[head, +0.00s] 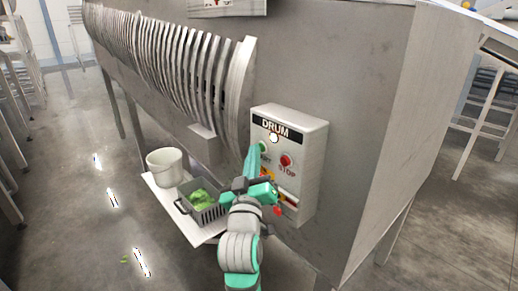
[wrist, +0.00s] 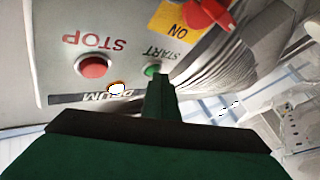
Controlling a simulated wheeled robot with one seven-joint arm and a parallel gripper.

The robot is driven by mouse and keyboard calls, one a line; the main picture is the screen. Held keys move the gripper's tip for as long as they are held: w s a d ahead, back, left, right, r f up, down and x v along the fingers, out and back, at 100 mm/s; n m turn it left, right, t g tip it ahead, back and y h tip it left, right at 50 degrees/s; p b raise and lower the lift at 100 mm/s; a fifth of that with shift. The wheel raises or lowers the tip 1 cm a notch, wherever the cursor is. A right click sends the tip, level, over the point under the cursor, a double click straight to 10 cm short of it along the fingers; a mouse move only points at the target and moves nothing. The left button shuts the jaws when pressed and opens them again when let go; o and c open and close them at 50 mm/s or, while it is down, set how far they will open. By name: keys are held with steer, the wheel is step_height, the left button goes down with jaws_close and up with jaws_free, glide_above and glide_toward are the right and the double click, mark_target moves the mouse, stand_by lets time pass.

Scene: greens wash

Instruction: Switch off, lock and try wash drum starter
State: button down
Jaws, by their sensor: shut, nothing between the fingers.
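The wash drum starter (head: 313,150) is a pale box marked DRUM on the side of the steel machine. It has a white lit lamp (head: 273,138), a red STOP button (head: 286,160) and a green START button (wrist: 150,71). My gripper (head: 254,149) is shut and empty, its tips at or just in front of the START button; I cannot tell whether they touch. In the wrist view a red switch handle (wrist: 207,12) sits on a yellow plate (wrist: 170,22) with ON visible; only part shows. In the head view my arm covers much of the box's lower half.
A white bucket (head: 165,167) and a grey crate (head: 205,214) of greens stand on a white shelf (head: 160,193) left of the starter. Curved metal ribs (head: 200,62) line the machine. Small red items (head: 277,211) show beside my gripper, too small to identify. Wet floor (head: 75,215) lies open at left.

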steer(key=shift+s+a, duration=0.1)
stand_by(0.3)
steer(key=shift+s+a, duration=0.4)
steer(key=shift+s, duration=0.15)
steer(key=shift+s+a, duration=0.75)
steer(key=shift+a, duration=0.3)
steer(key=shift+s+a, duration=0.7)
steer(key=shift+a, duration=0.3)
